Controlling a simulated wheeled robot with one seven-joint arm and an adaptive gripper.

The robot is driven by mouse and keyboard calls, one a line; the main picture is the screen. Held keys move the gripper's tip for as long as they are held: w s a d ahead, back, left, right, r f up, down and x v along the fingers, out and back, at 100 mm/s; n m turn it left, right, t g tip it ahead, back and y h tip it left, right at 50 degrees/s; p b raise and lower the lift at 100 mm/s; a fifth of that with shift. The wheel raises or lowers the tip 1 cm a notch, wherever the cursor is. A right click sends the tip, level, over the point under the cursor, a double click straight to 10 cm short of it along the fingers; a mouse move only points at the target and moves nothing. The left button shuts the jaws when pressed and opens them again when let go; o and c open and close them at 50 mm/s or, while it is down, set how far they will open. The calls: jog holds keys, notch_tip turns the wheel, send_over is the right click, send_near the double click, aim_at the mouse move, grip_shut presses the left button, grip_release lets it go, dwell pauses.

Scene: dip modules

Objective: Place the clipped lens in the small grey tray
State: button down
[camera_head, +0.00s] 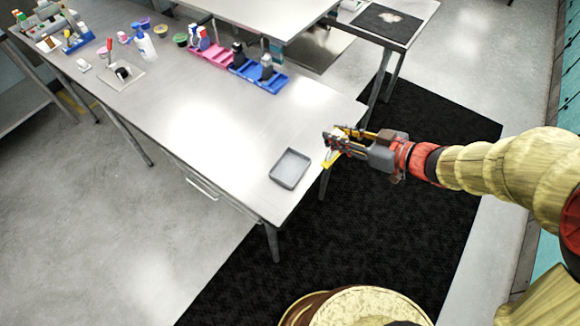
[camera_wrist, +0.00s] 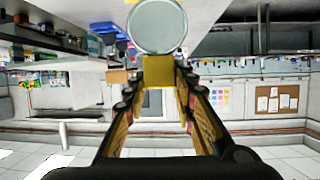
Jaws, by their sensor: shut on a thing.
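My gripper (camera_head: 336,143) is at the right edge of the steel table, to the right of and beyond the small grey tray. In the wrist view its fingers are closed on a yellow clip (camera_wrist: 158,74). A round, pale, see-through lens (camera_wrist: 157,27) sits beyond the fingertips at the end of this clip. In the head view the yellow clip (camera_head: 330,159) shows below the fingers; the lens is too small to make out there. The small grey tray (camera_head: 290,168) lies empty near the table's front right corner, apart from the gripper.
Pink (camera_head: 209,54) and blue (camera_head: 257,76) bins with bottles stand toward the back of the steel table (camera_head: 205,125). The table surface left of the tray is clear. A raised shelf (camera_head: 262,14) overhangs the back.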

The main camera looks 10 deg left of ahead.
jog(key=w+a+f+n+g+b, duration=0.1)
jog(key=a+f+b, duration=0.4)
jog(key=a+f, duration=0.7)
jog(key=shift+w+a+f+n+g+b, duration=0.3)
jog(key=shift+w+a+g+b, duration=0.1)
jog(key=shift+a, duration=0.1)
jog(key=shift+s, duration=0.1)
jog(key=shift+f, duration=0.1)
jog(key=c, duration=1.5)
grip_release()
